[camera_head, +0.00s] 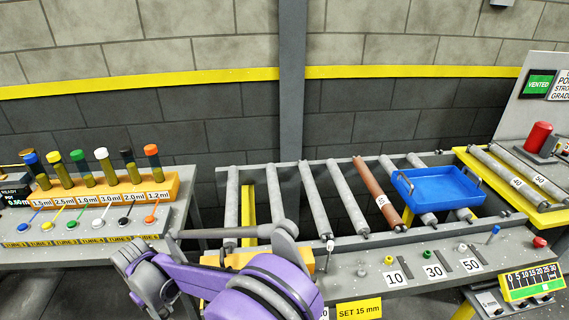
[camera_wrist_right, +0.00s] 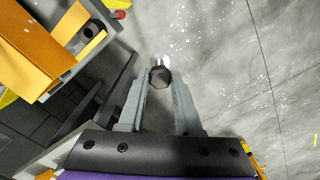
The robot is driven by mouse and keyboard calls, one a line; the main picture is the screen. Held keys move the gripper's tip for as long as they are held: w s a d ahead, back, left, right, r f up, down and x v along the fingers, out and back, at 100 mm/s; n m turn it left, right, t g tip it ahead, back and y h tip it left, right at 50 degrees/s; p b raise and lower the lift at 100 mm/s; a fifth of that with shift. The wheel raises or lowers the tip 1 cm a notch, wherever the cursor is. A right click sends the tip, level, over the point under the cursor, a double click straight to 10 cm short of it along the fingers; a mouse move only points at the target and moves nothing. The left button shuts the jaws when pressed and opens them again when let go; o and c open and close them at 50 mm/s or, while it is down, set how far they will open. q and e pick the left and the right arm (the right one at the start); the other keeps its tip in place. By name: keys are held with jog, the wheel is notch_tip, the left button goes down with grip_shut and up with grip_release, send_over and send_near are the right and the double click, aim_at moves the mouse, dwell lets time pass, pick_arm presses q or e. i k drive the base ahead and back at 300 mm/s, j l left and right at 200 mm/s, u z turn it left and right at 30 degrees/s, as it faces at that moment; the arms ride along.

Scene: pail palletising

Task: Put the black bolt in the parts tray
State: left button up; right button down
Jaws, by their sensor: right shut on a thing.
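A bolt with a dark hexagonal head (camera_wrist_right: 160,77) shows in the right wrist view, between the fingertips of my right gripper (camera_wrist_right: 161,84). The gripper is shut on it, with grey floor below. A blue tray with grey handles (camera_head: 441,198) rests on the roller conveyor in the head view. It appears empty and is the only tray I can make out. My purple arm crosses the lower middle of the head view, left of the tray; neither the bolt nor any fingertips can be made out there. My left gripper is not in view.
An orange block (camera_wrist_right: 67,32) with a dark hole is at upper left in the wrist view. In the head view, an orange rack (camera_head: 110,192) of capped tubes stands left. Small coloured knobs and number labels line the grey front ledge (camera_head: 410,262). A red cylinder (camera_head: 538,137) stands right.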

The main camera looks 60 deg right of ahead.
aim_at(415, 187)
jog(key=k+l+u, duration=0.25)
jog(key=u, duration=0.2)
jog(key=k+l+u, duration=0.15)
jog(key=k+u, duration=0.3)
jog(key=k+l+z, duration=0.1)
jog(key=k+z, duration=0.25)
jog(key=k+l+z, duration=0.2)
jog(key=z, duration=0.15)
jog(key=k+l+z, duration=0.15)
jog(key=z, duration=0.2)
jog(key=k+l+z, duration=0.2)
jog(key=z, duration=0.15)
jog(key=k+l+z, duration=0.15)
jog(key=z, duration=0.2)
